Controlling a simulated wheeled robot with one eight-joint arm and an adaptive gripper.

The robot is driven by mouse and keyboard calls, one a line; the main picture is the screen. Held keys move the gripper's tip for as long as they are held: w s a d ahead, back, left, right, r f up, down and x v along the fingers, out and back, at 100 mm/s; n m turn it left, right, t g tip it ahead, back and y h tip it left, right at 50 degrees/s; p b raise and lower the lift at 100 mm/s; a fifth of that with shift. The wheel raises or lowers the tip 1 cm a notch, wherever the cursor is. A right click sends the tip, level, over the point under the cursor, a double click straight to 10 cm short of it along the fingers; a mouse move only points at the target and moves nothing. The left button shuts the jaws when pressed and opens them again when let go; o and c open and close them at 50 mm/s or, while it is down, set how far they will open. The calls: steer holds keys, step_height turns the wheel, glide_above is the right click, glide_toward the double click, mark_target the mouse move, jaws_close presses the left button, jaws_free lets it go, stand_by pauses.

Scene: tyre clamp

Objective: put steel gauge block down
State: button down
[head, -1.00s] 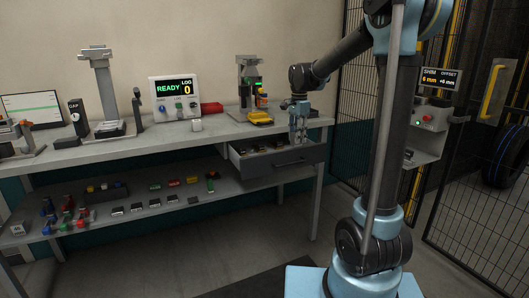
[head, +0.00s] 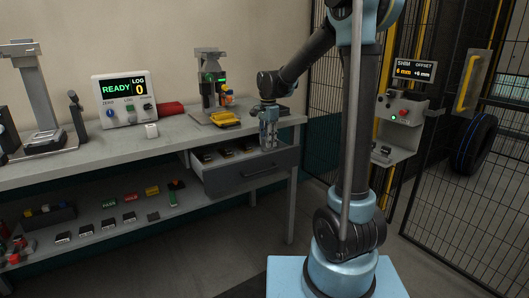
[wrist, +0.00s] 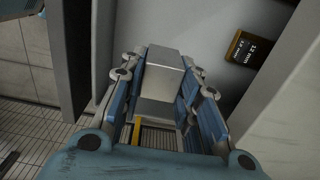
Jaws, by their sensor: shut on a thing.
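The steel gauge block (wrist: 165,62) is a plain grey block between the fingers of my gripper (wrist: 158,88) in the wrist view. My gripper is shut on it. In the head view my gripper (head: 269,138) points down at the right part of the open drawer (head: 250,172), below the bench top. The block cannot be made out in the head view. I cannot tell whether the block touches the drawer floor.
A dark block marked 12 mm (wrist: 248,50) lies in the drawer beside my gripper. Several dark pieces (head: 226,152) lie in its left part. A yellow item (head: 225,119) and a READY display box (head: 124,101) stand on the bench.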

steer(key=shift+s+f, duration=0.1)
steer(key=shift+f, duration=2.2)
steer(key=c, duration=1.2)
jaws_free()
